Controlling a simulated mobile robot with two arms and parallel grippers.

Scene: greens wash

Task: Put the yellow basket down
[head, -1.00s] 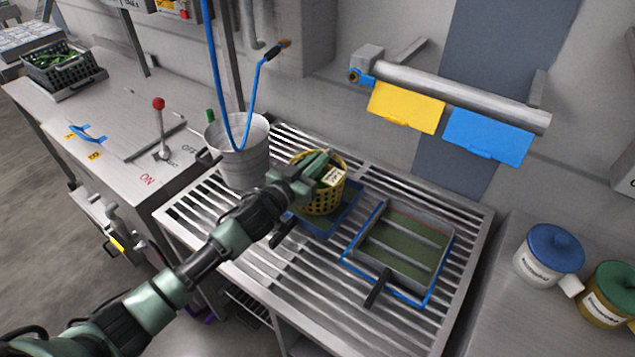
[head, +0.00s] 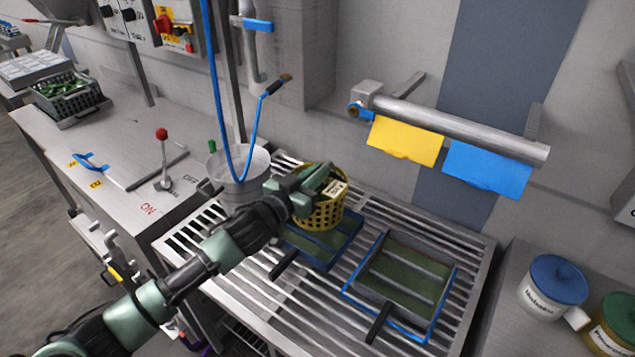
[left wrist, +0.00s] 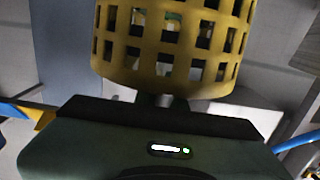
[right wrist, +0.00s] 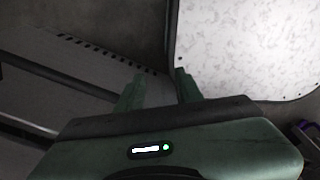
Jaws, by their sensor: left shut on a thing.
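The yellow basket (head: 322,212), round with a lattice wall, has a pale label at its rim. My left gripper (head: 308,190) is shut on the basket's near left rim. The basket looks upright, in front of and apparently above a blue-edged tray (head: 318,254) on the slatted metal rack; the exact gap below it cannot be told. In the left wrist view the basket (left wrist: 170,60) fills the top, just beyond the gripper. My right gripper (right wrist: 159,90) shows only in its wrist view, open and empty, its fingers apart.
A second blue-edged tray (head: 402,278) lies right of the first on the rack (head: 245,285). A metal bucket (head: 238,172) stands behind left. Yellow (head: 403,142) and blue (head: 487,168) flaps hang from a bar behind. Lidded jars (head: 553,285) stand at right.

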